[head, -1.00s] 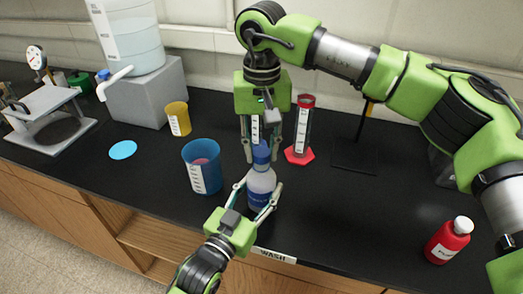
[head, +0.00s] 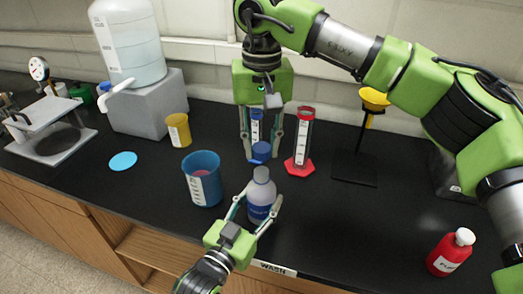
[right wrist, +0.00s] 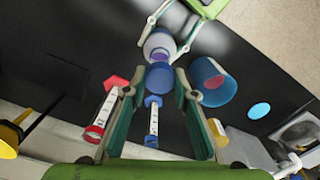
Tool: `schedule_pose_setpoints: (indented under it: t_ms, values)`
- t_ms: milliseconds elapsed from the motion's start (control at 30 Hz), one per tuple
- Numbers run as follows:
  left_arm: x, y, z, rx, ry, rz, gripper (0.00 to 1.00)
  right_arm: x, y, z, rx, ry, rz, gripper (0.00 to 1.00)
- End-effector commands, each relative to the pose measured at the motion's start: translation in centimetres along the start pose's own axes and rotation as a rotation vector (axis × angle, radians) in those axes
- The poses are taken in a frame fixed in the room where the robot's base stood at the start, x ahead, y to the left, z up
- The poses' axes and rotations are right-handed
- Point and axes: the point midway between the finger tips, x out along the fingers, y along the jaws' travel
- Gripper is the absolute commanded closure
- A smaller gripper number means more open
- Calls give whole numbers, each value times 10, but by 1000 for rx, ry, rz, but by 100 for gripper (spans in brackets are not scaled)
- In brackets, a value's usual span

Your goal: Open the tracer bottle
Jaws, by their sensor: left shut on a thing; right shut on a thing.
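The tracer bottle (head: 261,199) is white with a blue label and stands upright near the front edge of the counter. My left gripper (head: 256,206) is shut around its body. The bottle's pale neck is uncovered. My right gripper (head: 261,156) points down above the bottle and is shut on the blue cap (head: 261,151). The cap is off the bottle, with a small gap between it and the neck. In the right wrist view the cap (right wrist: 160,76) sits between the fingers, with the bottle (right wrist: 159,45) beyond it.
A blue beaker (head: 203,180) stands close left of the bottle. A red-based cylinder (head: 302,142) and a blue-marked cylinder (head: 256,128) stand behind. A funnel stand (head: 370,130) is at the back right and a red bottle (head: 450,252) at the front right. Counter between them is clear.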

Motion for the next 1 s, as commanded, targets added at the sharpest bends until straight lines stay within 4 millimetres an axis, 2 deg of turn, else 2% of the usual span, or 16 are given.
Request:
schedule_pose_setpoints:
  t_ms: [100, 133, 200, 500, 633, 767, 1000]
  values:
    - [0, 0, 1, 1, -2, 0, 100, 0, 0, 0, 0, 0, 0, 100]
    - [0, 0, 1, 1, -2, 0, 45, 0, 0, 0, 0, 0, 0, 100]
    - [0, 0, 1, 1, -2, 0, 33, 0, 0, 0, 0, 0, 0, 100]
    - [0, 0, 0, 0, -1, 0, 33, 1, 0, 0, 1, 0, 0, 100]
    - [-8, 0, 1, 0, -2, 0, 33, 1, 0, 0, 1, 0, 0, 100]
    - [-28, 0, 2, 0, -3, 0, 33, 1, 0, 0, 1, 0, 0, 100]
    - [-79, 0, 3, 0, -6, 0, 33, 1, 0, 0, 1, 0, 0, 100]
